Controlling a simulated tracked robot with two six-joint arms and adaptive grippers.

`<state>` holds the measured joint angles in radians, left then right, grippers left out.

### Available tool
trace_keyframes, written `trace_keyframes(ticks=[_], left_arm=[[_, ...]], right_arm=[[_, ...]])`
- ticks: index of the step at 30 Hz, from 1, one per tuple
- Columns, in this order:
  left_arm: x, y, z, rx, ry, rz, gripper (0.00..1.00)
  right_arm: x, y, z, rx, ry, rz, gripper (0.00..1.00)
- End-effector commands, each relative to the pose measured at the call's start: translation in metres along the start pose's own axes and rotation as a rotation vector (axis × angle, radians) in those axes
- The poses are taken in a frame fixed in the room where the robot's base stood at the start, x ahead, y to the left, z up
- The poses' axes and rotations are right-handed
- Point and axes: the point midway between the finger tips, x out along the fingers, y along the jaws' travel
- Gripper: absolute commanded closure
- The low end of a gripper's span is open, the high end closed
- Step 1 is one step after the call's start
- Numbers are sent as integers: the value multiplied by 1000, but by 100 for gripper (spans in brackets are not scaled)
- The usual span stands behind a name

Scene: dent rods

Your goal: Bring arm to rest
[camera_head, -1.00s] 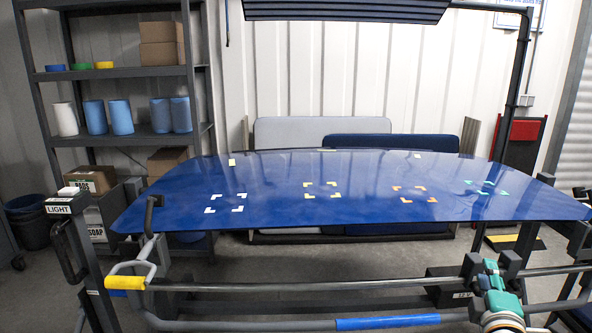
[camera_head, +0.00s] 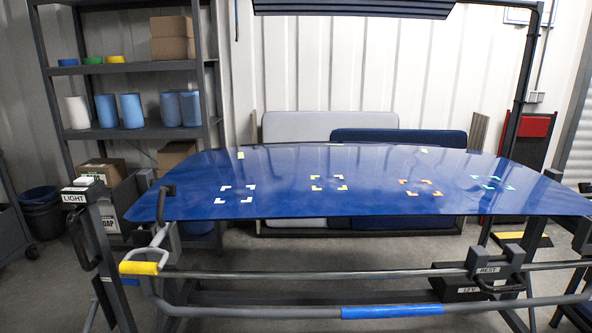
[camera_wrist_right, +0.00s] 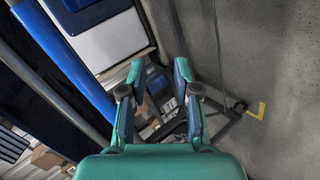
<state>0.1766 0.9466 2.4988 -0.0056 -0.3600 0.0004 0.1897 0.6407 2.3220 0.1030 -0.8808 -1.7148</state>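My right gripper (camera_wrist_right: 158,72) shows only in the right wrist view, with teal fingers spread apart and nothing between their tips. Dark equipment shows beyond the gap. In the head view neither gripper is seen. A dark block labelled REST (camera_head: 487,270) sits on the grey rail at the right, with a black loop handle on its front. The blue panel (camera_head: 350,195) lies on the stand, with white, yellow, orange and teal corner marks on it.
A grey rail with a blue sleeve (camera_head: 392,311) runs along the front. A yellow-gripped handle (camera_head: 139,268) and a LIGHT post (camera_head: 75,198) stand at the left. A shelf (camera_head: 130,67) stands at the back left. Open floor shows at the right in the wrist view.

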Motion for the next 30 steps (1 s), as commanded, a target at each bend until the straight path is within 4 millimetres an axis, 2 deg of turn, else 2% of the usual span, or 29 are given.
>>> trace_keyframes(ticks=[1,4,6,9,12,18,24,26,30], left_arm=[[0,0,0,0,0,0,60],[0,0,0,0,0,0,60],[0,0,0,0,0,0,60],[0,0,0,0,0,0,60],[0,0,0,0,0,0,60],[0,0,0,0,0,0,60],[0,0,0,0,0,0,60],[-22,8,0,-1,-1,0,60],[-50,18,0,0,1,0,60]], right_arm=[[1,-42,-8,69,17,-105,69],[-8,-118,-20,253,16,-311,69],[-24,-169,-27,407,-17,-463,69],[-54,-231,-33,646,-120,-662,69],[-81,-267,-36,859,-253,-793,69],[-113,-292,-37,1181,-490,-888,69],[-124,-299,-36,1441,-686,-878,69],[-136,-279,-40,1446,-686,-875,69],[-152,-255,-47,1444,-684,-875,69]])
